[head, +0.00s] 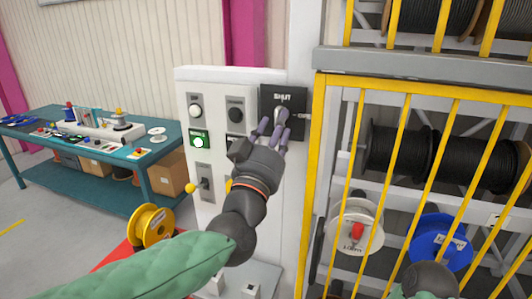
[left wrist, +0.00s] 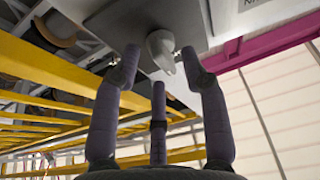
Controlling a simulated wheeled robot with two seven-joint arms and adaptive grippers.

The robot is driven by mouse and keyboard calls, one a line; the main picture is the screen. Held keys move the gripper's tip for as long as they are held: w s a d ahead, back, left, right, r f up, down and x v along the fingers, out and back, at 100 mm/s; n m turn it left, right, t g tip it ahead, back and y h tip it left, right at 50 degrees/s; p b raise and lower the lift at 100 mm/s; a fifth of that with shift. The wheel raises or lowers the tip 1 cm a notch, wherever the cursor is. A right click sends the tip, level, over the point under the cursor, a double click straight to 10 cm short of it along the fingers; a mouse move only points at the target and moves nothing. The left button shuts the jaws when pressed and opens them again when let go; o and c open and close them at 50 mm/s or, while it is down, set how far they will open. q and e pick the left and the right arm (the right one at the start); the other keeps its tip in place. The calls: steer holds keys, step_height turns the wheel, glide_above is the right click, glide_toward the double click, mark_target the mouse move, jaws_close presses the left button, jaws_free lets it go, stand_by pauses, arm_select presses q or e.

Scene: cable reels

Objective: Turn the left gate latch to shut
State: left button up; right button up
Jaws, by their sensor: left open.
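The left gate latch is a grey knob on a dark plate (head: 296,101) marked SHUT at the top and OPEN, partly covered, at the right. My left gripper (head: 276,130) is in front of the plate with its fingers spread and open. In the left wrist view the pale grey knob (left wrist: 163,50) lies between the tips of the open left gripper (left wrist: 158,70), with gaps visible at its sides. The fingers hide part of the knob in the head view, so I cannot tell which mark it points to.
A white control panel (head: 217,88) with buttons and switches stands left of the latch. A yellow barred gate (head: 318,160) fronts racks of cable reels on the right. A teal workbench (head: 60,183) stands at the left, with a yellow reel (head: 152,226) nearer me.

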arm_select(q)
steer(key=v, duration=1.1)
steer(key=shift+w+d, duration=0.1)
